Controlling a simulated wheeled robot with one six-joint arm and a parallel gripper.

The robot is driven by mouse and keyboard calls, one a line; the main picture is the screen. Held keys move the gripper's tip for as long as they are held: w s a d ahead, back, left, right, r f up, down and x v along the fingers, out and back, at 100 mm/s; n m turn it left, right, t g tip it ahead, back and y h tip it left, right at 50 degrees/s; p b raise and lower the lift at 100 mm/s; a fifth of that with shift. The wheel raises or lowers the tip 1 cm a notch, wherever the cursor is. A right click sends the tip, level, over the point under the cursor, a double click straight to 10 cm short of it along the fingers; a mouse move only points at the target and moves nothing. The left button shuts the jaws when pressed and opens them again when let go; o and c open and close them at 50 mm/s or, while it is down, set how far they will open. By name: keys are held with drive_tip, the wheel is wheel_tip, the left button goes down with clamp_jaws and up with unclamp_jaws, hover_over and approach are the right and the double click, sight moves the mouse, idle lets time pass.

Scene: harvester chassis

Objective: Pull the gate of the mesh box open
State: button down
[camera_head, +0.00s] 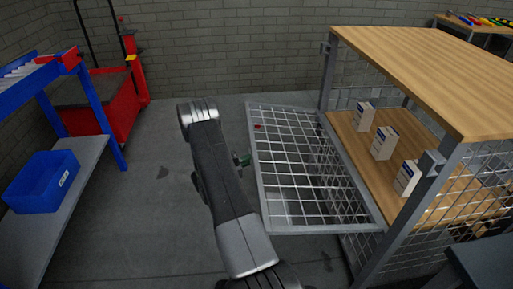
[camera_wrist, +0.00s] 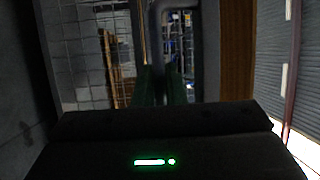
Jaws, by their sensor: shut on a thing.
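The mesh box (camera_head: 400,190) stands at the right, with a wooden top and a grey frame. Its mesh gate (camera_head: 283,231) is a grey-framed wire panel that stands out from the box's open side toward the left, its right edge along the shelf side. My gripper (camera_head: 243,160) is at the gate's outer left edge, partly hidden by my arm. In the wrist view, its green fingers (camera_wrist: 160,85) are close together at a grey bent bar (camera_wrist: 157,10), which looks like the gate's handle. The exact contact is dark and hard to see.
Several white boxes (camera_head: 383,142) stand on the wooden shelf (camera_head: 345,130) inside. A blue rack with a blue bin (camera_head: 42,182) and a red cart (camera_head: 105,110) are at the left. Grey floor (camera_head: 160,220) is clear between the rack and my arm.

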drive_tip(key=d+f+b, duration=0.3)
drive_tip(key=f+b, duration=0.8)
drive_tip(key=f, duration=1)
drive_tip(key=w+d+f+n+t+h+b, duration=0.2)
drive_tip(key=d+f+t+h, duration=0.1)
drive_tip(key=d+f, duration=0.6)
drive_tip(key=shift+w+d+f+n+b, duration=0.15)
drive_tip(key=shift+w+f+n+b, duration=0.15)
drive_tip(key=shift+f, duration=0.85)
drive_tip(key=c, duration=1.5)
unclamp_jaws()
